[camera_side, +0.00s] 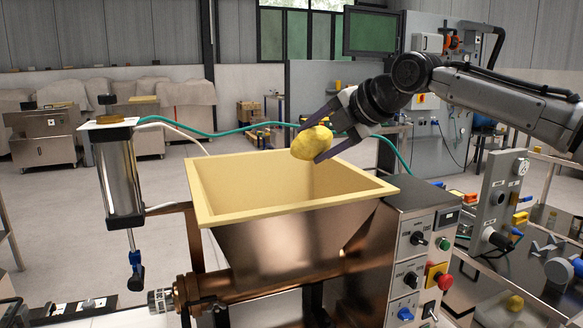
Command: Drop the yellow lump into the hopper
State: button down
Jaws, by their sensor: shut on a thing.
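The yellow lump (311,146) is held between the fingers of my gripper (324,140), which is shut on it. The lump hangs in the air over the back part of the hopper's opening. The hopper (290,208) has a square cream-yellow rim and sloping walls, and it stands in the middle of the view. The lump appears apart from the rim. The bottom of the hopper is hidden by its front wall.
A control panel (415,262) with knobs and buttons is at the hopper's right. A metal cylinder (119,178) stands at its left. A green hose (230,134) runs behind.

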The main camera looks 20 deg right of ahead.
aim_at(300, 137)
jog(key=shift+w+d+r+y, duration=0.15)
jog(key=shift+w+d+r, duration=0.1)
jog(key=shift+d, duration=0.25)
jog(key=shift+w+d+r+y, duration=0.15)
jog(key=shift+w+d+r, duration=0.1)
jog(key=shift+d, duration=0.25)
jog(key=shift+w, duration=0.3)
jog(key=x, duration=1)
jog(key=shift+w+d+r, duration=0.15)
jog(key=shift+w+r, duration=0.15)
jog(key=shift+w, duration=0.2)
grip_release()
jog(key=shift+f, duration=0.15)
